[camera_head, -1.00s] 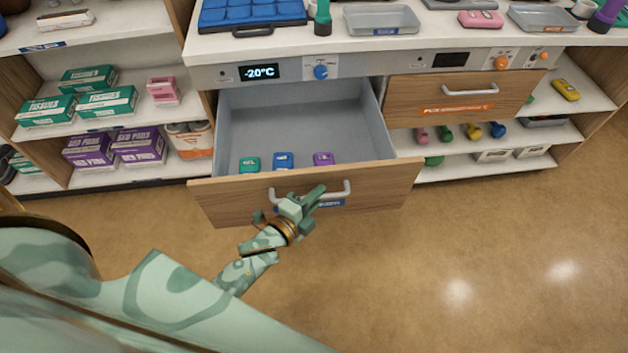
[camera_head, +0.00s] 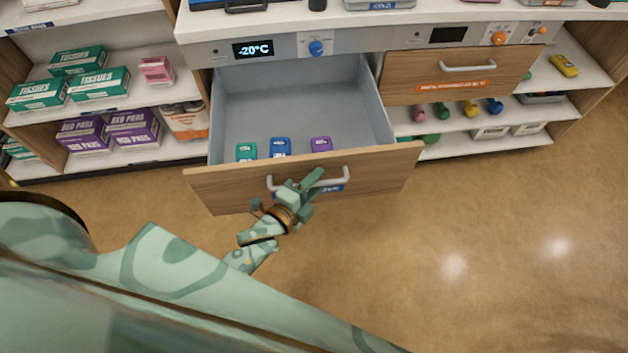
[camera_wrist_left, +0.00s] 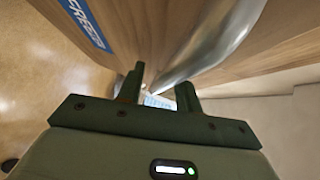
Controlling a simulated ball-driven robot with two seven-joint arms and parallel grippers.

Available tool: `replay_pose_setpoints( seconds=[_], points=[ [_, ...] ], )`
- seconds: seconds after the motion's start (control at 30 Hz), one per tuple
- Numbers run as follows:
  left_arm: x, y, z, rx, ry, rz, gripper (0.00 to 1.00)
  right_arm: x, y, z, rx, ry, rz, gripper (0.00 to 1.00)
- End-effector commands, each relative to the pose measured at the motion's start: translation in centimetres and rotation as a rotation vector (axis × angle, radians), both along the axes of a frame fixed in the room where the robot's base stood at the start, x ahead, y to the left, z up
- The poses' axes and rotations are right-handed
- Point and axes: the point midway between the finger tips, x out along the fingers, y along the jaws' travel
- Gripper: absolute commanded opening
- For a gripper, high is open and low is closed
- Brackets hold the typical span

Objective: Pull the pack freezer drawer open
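The freezer drawer (camera_head: 225,188) below the -20°C display is pulled well out. Its wooden front also shows in the left wrist view (camera_wrist_left: 135,30). Inside its grey tray, near the front, lie a green pack (camera_head: 246,151), a blue pack (camera_head: 281,147) and a purple pack (camera_head: 321,144). My left gripper (camera_head: 304,184) is at the silver bar handle (camera_head: 346,176). In the left wrist view the handle (camera_wrist_left: 215,35) runs down between the two spaced fingers (camera_wrist_left: 160,90), which appear closed around it. The exact contact is partly hidden. My right gripper is not in view.
Shelves at the left hold tissue boxes (camera_head: 98,84) and purple boxes (camera_head: 134,127). The counter (camera_head: 290,22) runs above. Open brown floor (camera_head: 480,230) lies in front and right.

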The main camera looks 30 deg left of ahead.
Motion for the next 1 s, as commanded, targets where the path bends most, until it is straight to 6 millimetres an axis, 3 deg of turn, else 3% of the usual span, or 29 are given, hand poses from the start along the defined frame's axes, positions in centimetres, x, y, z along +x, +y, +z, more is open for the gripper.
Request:
replay_pose_setpoints(
  seconds=[0.23, 0.37, 0.8, 1.0],
  points=[
    [-0.1, 0.0, 0.1, 0.000, -0.001, 0.000, 0.34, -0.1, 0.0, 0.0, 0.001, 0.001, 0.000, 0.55],
    [-1.3, 0.3, 0.3, 0.000, 0.000, 0.000, 0.34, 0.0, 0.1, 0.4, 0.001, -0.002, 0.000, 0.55],
    [-12.1, 2.5, 1.9, 0.000, 0.003, 0.001, 0.34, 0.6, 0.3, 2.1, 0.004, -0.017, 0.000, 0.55],
    [-15.1, 3.1, 2.2, 0.000, 0.001, 0.001, 0.34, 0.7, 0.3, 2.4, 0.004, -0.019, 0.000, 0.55]
  ],
)
